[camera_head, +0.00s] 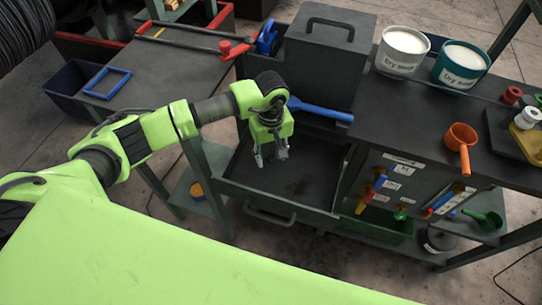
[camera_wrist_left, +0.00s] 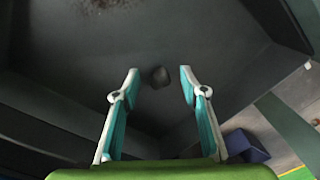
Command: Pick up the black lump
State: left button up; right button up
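The black lump (camera_wrist_left: 159,76) is a small dark rounded piece on the floor of the dark tray (camera_head: 318,202). In the left wrist view it lies between and a little beyond the tips of my left gripper (camera_wrist_left: 159,84). The gripper is open, its two fingers spread with nothing between the pads. In the head view the left gripper (camera_head: 271,160) points down over the left part of the tray. The lump cannot be made out there; the gripper seems to hide it. My right gripper is not in view.
A dark box with a handle (camera_head: 324,60) stands behind the tray, with a blue-handled tool (camera_head: 320,109) in front of it. Two buckets (camera_head: 402,50) stand on the right bench. An orange scoop (camera_head: 461,145) lies nearer. The tray's right part is clear except for a brownish stain.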

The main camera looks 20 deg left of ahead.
pick_arm(q)
jog(key=c, duration=0.8)
jog(key=shift+c, duration=0.2)
